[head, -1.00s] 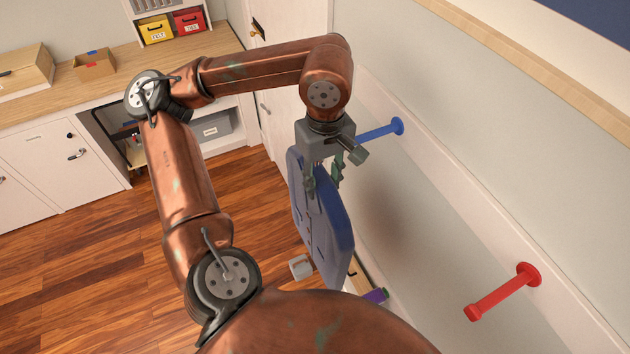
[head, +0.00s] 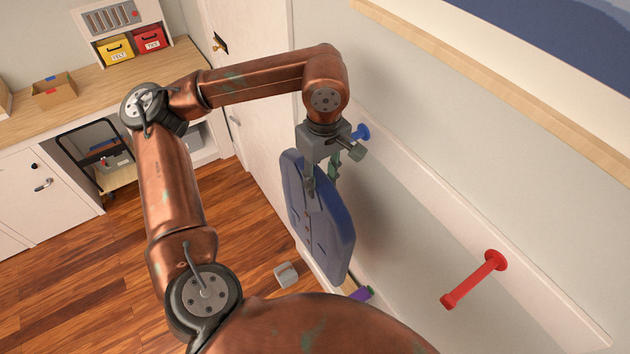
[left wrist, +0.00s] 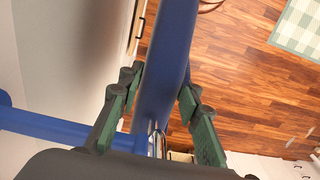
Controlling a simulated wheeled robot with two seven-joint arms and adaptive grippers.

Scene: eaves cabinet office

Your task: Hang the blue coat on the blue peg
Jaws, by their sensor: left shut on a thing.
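My left gripper (head: 322,182) is shut on the blue coat (head: 318,225) at its upper edge, and the coat hangs below it, clear of the floor. The blue peg (head: 361,132) sticks out from the wall rail just behind my gripper, which hides most of its shaft. In the left wrist view, the coat (left wrist: 168,65) runs between the green finger pads (left wrist: 160,120), and the blue peg (left wrist: 50,125) lies to the left, beside the gripper. I cannot see the coat on the peg. My right gripper is not in view.
A red peg (head: 475,278) juts from the same rail (head: 430,197) at the lower right. A small grey object (head: 286,274) is near the coat's lower end, with a purple object (head: 362,294) by the wall. A counter (head: 60,103) with boxes stands at the back left.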

